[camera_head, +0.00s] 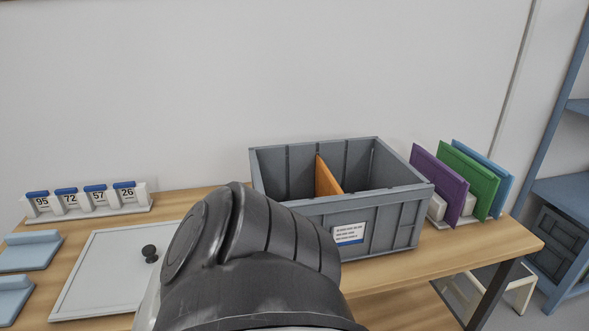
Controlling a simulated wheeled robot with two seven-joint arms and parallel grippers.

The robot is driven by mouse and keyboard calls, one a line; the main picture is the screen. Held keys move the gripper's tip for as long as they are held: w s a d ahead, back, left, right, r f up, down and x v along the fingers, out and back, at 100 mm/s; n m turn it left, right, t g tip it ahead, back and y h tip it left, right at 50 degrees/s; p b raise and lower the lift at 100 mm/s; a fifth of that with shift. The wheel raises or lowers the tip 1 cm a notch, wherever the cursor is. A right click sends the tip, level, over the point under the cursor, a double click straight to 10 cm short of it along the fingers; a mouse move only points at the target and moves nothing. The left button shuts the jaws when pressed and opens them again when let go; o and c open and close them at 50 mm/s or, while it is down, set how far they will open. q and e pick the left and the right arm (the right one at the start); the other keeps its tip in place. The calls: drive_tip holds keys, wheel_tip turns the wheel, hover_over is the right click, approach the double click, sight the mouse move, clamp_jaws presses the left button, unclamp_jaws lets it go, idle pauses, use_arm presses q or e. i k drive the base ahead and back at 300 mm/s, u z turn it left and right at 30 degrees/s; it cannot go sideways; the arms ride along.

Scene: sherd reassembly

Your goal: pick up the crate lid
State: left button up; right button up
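The crate lid (104,270) is a flat light grey panel with a raised rim, lying on the left part of the table. A black knob (150,253) stands up from it. The grey crate (393,222) stands open on the table at centre right, with an orange divider (326,178) inside and a white label on its front. A dark link of my own arm fills the lower middle of the view and hides the lid's right side and part of the crate's front. Neither of my grippers shows.
A rack of numbered tags (92,209) stands at the back left. Light blue blocks (30,251) lie at the left edge. Purple (437,184), green (470,180) and blue panels stand upright in a holder right of the crate. A wall is behind; blue shelving (567,190) stands at right.

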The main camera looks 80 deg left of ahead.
sight(112, 275)
drive_tip(key=k, duration=0.85)
drive_tip(key=u, duration=0.65)
